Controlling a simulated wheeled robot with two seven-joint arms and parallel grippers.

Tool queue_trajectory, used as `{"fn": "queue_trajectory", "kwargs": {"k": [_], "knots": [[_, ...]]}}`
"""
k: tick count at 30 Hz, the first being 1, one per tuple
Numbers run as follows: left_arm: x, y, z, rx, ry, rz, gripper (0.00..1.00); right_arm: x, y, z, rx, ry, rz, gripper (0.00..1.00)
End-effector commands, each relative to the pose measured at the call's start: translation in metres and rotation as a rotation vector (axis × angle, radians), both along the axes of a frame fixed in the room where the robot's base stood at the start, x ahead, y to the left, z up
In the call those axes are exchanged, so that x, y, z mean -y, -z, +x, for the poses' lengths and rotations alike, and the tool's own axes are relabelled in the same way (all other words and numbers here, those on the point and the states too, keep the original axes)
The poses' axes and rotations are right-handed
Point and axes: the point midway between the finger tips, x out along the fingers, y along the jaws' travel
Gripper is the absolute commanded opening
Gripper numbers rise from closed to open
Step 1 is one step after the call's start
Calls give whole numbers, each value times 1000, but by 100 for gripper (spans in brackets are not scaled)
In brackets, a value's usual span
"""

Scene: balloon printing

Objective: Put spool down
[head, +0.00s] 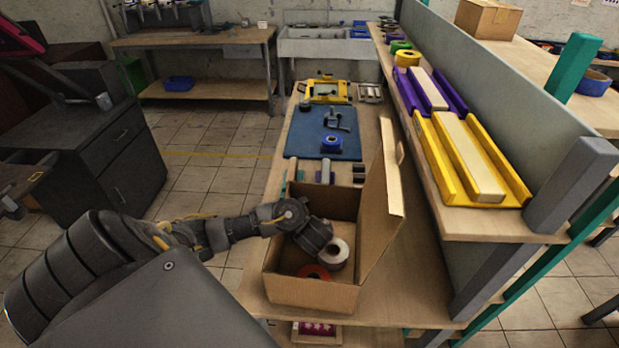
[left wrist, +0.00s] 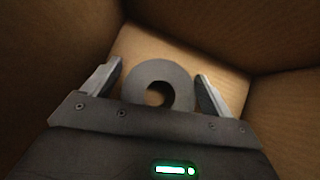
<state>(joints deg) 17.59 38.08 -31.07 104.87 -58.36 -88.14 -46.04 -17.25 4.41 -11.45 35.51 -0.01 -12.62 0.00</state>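A white-grey spool (head: 334,253) with a round hole shows inside the open cardboard box (head: 311,292), right at the end of my left gripper (head: 327,246). In the left wrist view the spool (left wrist: 157,85) sits between the two fingers of my left gripper (left wrist: 158,82), which lie close along its left and right rims. The fingers look shut on it. An orange-red spool (head: 315,272) lies low in the box, left of and nearer than the white-grey one. Whether the held spool touches the box floor cannot be told. My right gripper is not in view.
The box's lid flap (head: 385,205) stands up on the right. Behind the box are a blue mat (head: 305,140) with a blue tape roll (head: 331,144) and a yellow device (head: 325,91). A raised shelf on the right holds yellow (head: 503,192) and purple trays.

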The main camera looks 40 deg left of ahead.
Motion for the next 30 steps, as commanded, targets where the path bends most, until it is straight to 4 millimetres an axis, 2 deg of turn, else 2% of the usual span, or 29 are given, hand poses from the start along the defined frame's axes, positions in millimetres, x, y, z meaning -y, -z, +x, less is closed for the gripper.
{"fn": "queue_trajectory", "kwargs": {"k": [7, 11, 21, 26, 30], "knots": [[0, -1, 0, 0, 0, 0, 85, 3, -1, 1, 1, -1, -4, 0], [2, -9, -2, -1, 1, -2, 85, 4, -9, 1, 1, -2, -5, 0], [35, -62, -34, -1, 1, -7, 85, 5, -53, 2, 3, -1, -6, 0], [47, -80, -48, 0, 0, -4, 85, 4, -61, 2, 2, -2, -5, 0], [54, -88, -54, 1, 1, -3, 85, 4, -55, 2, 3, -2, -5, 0]]}}
